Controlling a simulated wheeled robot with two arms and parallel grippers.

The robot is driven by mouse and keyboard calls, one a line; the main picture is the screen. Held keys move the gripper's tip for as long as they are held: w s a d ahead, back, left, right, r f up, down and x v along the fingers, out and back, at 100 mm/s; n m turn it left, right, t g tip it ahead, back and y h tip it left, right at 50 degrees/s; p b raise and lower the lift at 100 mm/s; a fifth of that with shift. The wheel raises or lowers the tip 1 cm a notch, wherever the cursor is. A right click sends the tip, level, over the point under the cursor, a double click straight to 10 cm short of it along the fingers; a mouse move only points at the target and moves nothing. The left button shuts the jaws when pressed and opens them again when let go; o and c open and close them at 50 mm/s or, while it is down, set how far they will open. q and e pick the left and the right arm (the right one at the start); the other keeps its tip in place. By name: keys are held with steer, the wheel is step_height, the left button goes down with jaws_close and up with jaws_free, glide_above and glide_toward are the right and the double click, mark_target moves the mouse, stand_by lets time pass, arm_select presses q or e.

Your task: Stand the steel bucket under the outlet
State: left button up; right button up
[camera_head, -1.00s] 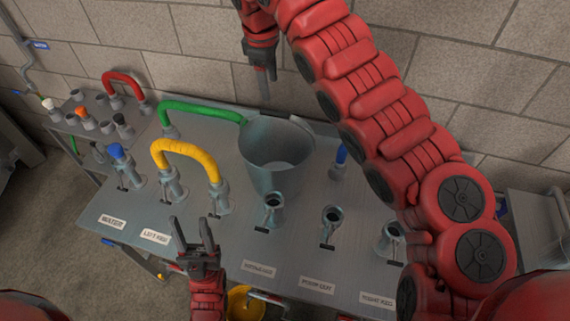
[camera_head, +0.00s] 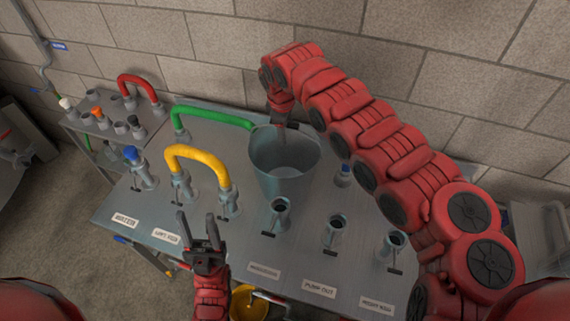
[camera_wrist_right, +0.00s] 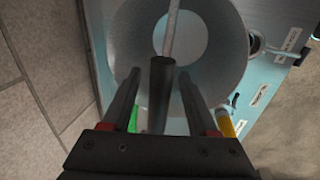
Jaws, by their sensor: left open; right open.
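The steel bucket (camera_head: 285,165) stands upright on the grey bench top. Its open mouth also shows in the right wrist view (camera_wrist_right: 225,75). My right gripper (camera_head: 281,124) is at the bucket's far rim. In the wrist view its fingers (camera_wrist_right: 157,92) are open on either side of a dark bar (camera_wrist_right: 159,85), from which a thin grey rod runs over the bucket's mouth. They look like the bucket's handle, but I cannot be sure. My left gripper (camera_head: 203,232) is open and empty above the bench's front edge. I cannot tell which fitting is the outlet.
A green hose (camera_head: 215,116) and a yellow hose (camera_head: 195,154) arch up left of the bucket. Several upright pipe stubs (camera_head: 335,230) stand in front and right of it. A yellow bucket (camera_head: 247,304) is below the bench front. A block wall (camera_head: 215,45) closes the back.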

jaws_close()
stand_by(1.4)
